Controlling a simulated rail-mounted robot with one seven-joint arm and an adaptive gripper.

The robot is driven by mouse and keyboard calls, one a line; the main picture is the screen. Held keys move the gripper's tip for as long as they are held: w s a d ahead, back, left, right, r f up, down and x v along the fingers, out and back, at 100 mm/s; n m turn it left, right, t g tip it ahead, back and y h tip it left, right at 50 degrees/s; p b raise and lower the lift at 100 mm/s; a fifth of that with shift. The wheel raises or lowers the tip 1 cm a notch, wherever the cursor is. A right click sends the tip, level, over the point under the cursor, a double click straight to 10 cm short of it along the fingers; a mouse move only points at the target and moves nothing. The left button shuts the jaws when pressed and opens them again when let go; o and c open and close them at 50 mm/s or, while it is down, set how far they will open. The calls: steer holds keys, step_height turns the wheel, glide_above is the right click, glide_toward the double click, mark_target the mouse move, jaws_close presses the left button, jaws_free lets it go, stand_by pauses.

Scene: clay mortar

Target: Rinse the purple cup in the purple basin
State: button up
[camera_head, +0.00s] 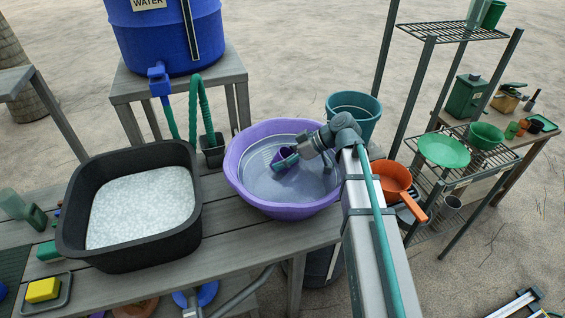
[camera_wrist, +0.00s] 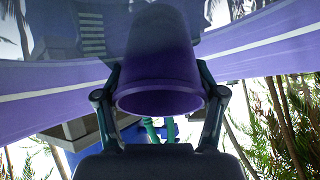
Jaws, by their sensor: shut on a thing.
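The purple basin (camera_head: 241,186) stands on the grey slatted bench, with greyish water inside. My gripper (camera_head: 294,157) reaches into the basin from the right, low over the water. It is shut on the purple cup (camera_head: 279,155), which is small and partly hidden by the fingers in the head view. In the wrist view the cup (camera_wrist: 158,60) sits between the two fingers (camera_wrist: 160,88), with its rim toward the camera. How deep the cup is in the water is hard to tell.
A black tub (camera_head: 180,240) stands left of the basin. A blue water barrel (camera_head: 165,35) with a tap is behind on a stand. A teal bucket (camera_head: 368,103) and an orange pan (camera_head: 391,178) are close on the right. A metal shelf (camera_head: 423,75) stands farther right.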

step_height(320, 180, up, 16)
steer(key=p, duration=0.7)
stand_by(0.5)
stand_by(1.0)
